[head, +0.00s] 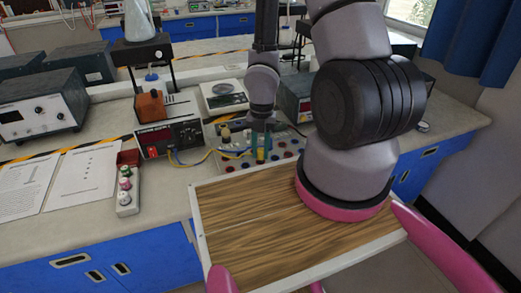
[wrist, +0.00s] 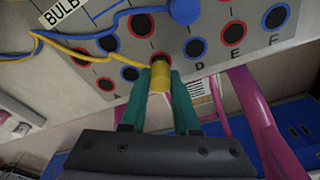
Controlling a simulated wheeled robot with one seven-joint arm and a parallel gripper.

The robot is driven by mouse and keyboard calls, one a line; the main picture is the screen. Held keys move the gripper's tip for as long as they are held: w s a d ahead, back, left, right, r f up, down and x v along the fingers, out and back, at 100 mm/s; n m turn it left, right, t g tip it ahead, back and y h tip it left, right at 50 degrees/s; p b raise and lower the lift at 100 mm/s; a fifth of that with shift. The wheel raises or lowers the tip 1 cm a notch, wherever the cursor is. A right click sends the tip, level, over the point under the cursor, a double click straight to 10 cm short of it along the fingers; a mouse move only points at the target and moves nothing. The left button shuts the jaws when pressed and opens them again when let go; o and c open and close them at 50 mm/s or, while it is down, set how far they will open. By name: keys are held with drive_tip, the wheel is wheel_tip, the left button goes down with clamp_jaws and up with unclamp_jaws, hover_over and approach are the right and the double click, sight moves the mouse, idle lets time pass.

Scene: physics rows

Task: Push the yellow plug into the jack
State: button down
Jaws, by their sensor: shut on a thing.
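My gripper (wrist: 160,80) has teal fingers shut on the yellow plug (wrist: 161,76), which sits between the fingertips in the wrist view. The plug's far end is at a red-ringed jack (wrist: 157,55) on the grey panel (wrist: 215,55). The plug covers most of that jack, and I cannot tell whether its tip is inside. In the head view my gripper (head: 262,152) is over the panel's front part, and the plug is hard to make out there.
Yellow and blue cables (wrist: 62,40) cross the panel's left side. Other red- and blue-ringed jacks (wrist: 233,33) surround the plug. A red-display meter box (head: 170,137) stands left of the panel. A wooden tray top (head: 265,205) lies in front of the bench.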

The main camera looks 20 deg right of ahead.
drive_tip(key=shift+f, duration=0.65)
drive_tip(key=shift+c, duration=0.9)
unclamp_jaws()
drive_tip(key=shift+r, duration=0.15)
drive_tip(key=shift+r, duration=3.15)
